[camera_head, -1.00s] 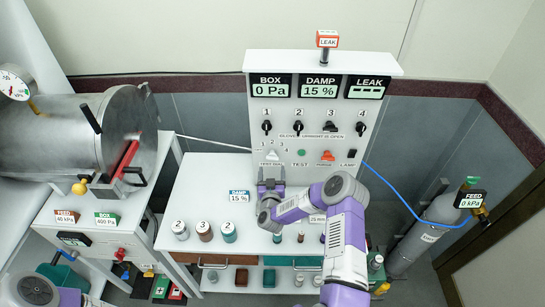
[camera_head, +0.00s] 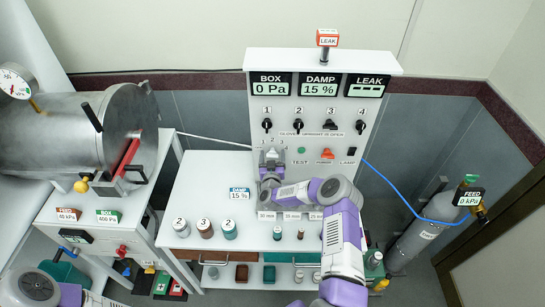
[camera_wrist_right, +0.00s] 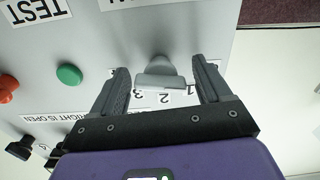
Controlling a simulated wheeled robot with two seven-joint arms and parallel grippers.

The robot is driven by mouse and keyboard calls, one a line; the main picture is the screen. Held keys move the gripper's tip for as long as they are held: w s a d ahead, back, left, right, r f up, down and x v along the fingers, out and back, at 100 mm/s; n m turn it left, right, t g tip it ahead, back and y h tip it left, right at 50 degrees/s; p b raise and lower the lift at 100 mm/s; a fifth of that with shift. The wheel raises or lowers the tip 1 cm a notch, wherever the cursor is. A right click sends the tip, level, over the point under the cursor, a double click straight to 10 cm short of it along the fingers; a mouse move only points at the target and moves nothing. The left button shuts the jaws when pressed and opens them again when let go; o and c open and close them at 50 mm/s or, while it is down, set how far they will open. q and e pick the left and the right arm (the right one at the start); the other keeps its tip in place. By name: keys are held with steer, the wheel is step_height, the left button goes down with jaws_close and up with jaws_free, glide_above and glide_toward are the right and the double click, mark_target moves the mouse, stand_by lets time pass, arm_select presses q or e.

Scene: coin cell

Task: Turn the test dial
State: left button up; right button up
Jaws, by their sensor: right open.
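The test dial (camera_wrist_right: 163,76) is a grey knob with a flat bar grip on the white panel, beside the printed numbers 1, 2 and 3. In the right wrist view it sits between the two dark fingers of my right gripper (camera_wrist_right: 160,68). The fingers are open, with a visible gap on each side of the knob. My left gripper is not in view; only part of the left arm shows at bottom left.
A green button (camera_wrist_right: 69,75) and an orange knob (camera_wrist_right: 7,84) are beside the dial. Black valve knobs (camera_head: 298,125) line the panel above. Several small jars (camera_head: 205,228) stand on the white bench (camera_head: 207,175). A gas cylinder (camera_head: 415,240) with a blue hose is at right.

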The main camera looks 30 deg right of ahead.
steer(key=c, duration=1)
steer(key=shift+o, duration=0.2)
steer(key=shift+f+m+b, duration=0.1)
steer(key=shift+m+b, duration=0.7)
steer(key=shift+b, duration=0.2)
steer(key=m+b, duration=1)
steer(key=b, duration=0.3)
steer(key=shift+f+m, duration=0.15)
steer(key=shift+m, duration=0.15)
steer(key=m+b, duration=0.9)
steer(key=b, duration=0.4)
steer(key=shift+m, duration=0.3)
steer(key=shift+r+m+b, duration=0.2)
steer(key=shift+m+b, duration=0.9)
steer(key=shift+b, duration=0.5)
